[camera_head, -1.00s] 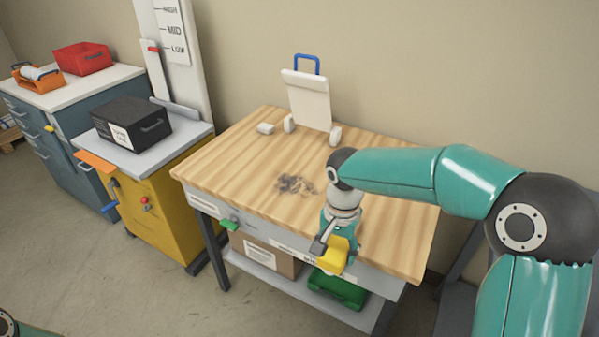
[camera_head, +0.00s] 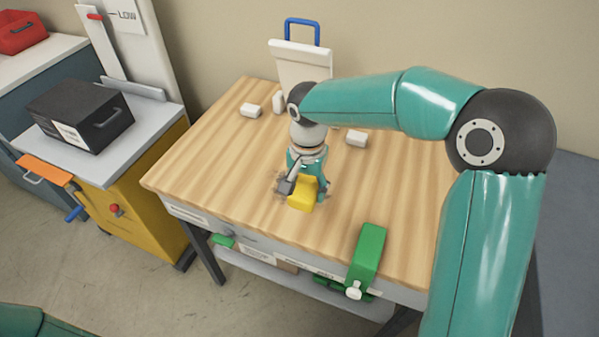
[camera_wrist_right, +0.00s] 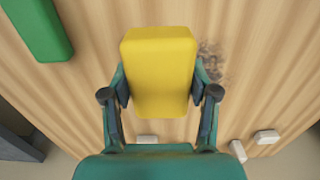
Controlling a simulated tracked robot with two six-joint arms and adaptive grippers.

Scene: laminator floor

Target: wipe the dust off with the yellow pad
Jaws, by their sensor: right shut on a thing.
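The yellow pad (camera_head: 302,194) is held by my right gripper (camera_head: 304,182), low over the wooden tabletop (camera_head: 220,150). In the right wrist view the pad (camera_wrist_right: 160,62) sits between both fingers. I cannot tell whether its underside touches the wood. The grey dust (camera_head: 268,186) is a dark smudge beside the pad, partly hidden by the gripper. In the right wrist view the dust (camera_wrist_right: 212,62) lies just right of the pad. My left gripper is out of view.
Small white blocks (camera_head: 250,111) (camera_head: 357,139) and a white stand with a blue handle (camera_head: 300,62) are at the back. A black box (camera_head: 80,113) is on the yellow cabinet (camera_head: 150,222) at left.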

